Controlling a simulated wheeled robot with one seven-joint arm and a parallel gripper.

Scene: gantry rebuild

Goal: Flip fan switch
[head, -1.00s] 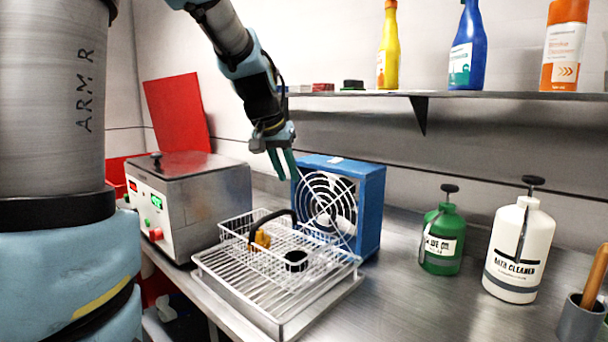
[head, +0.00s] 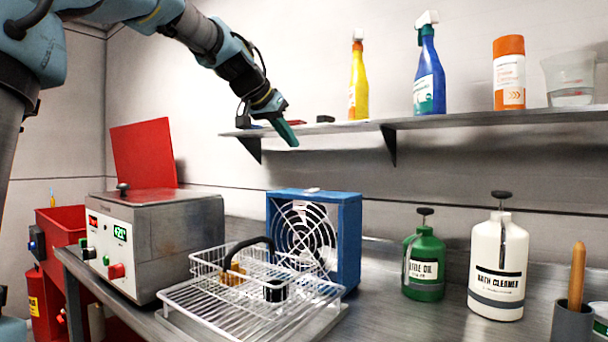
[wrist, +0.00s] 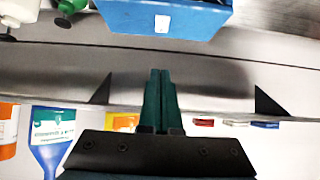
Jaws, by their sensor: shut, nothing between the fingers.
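The blue fan (head: 350,240) stands on the steel bench with its round grille facing front. A small white switch (head: 312,190) sits on its top face. In the wrist view the fan (wrist: 200,18) is at the top edge, with the white switch (wrist: 162,24) on it. My gripper (head: 291,138) is above the fan's top, in front of the shelf in the head view, apart from the fan. In the wrist view its green fingers (wrist: 160,75) are together with nothing between them.
A wire basket (head: 250,300) on a tray stands in front of the fan. A metal box with a control panel (head: 107,238) is at left. A green bottle (head: 424,268) and white bottle (head: 498,270) stand right. A shelf (head: 460,118) with bottles runs behind my gripper.

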